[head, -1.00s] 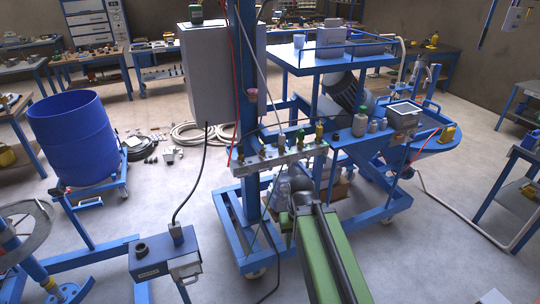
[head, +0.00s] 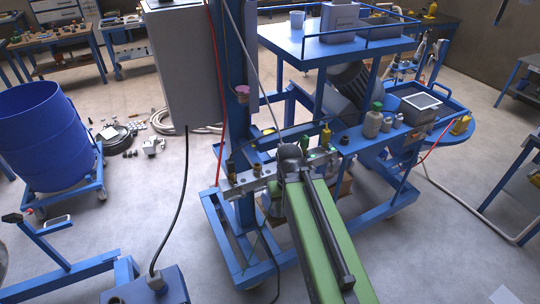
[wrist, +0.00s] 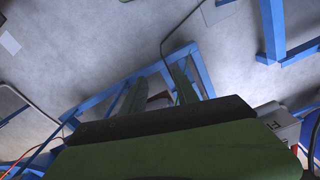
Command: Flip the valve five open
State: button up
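A grey manifold bar (head: 250,184) with a row of small brass and green valves crosses the front of the blue machine frame in the head view. No numbers are legible, so I cannot tell which is valve five. My green arm reaches up to the bar, and its end covers the middle of the row. My gripper's fingers are hidden in the head view. In the wrist view my gripper (wrist: 160,88) has two green fingers spread apart, with no valve clearly between them.
A grey control box (head: 182,65) and a blue column (head: 238,100) rise behind the bar's left part. Bottles (head: 372,122) stand on the blue shelf at right. A blue drum (head: 45,135) stands at left. The floor at right front is mostly clear.

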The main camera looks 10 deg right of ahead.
aim_at(242, 194)
jog(key=k, duration=1)
jog(key=u, duration=0.45)
jog(key=i, duration=1.9)
jog(key=u, duration=0.25)
